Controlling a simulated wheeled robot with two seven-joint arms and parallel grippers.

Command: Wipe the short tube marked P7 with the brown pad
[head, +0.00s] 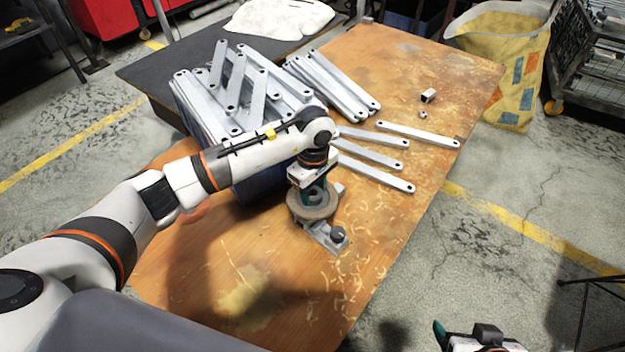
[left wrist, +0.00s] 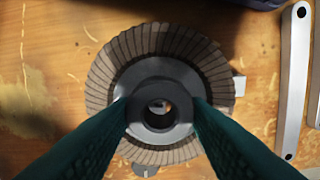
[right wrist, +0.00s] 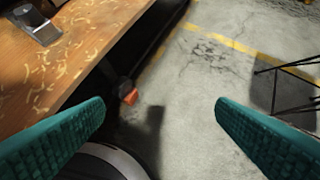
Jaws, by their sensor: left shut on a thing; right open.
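The brown pad, a round flap disc with a grey hub (head: 299,210), is under my left gripper (head: 314,190). In the left wrist view, the teal fingers are shut on the hub of the brown flap disc (left wrist: 105,75). I cannot tell whether the disc touches what is below it. A short square metal tube (head: 429,95) lies toward the far right of the wooden table; no P7 marking is legible. My right gripper (right wrist: 160,108) is open and empty, off the table's right side above the floor.
A metal plate with a dark knob (head: 338,234) lies just in front of the disc. Several flat bars (head: 375,152) lie loose on the table (head: 400,225), and more fill a blue bin behind my left arm. A small nut (head: 423,114) lies near the tube.

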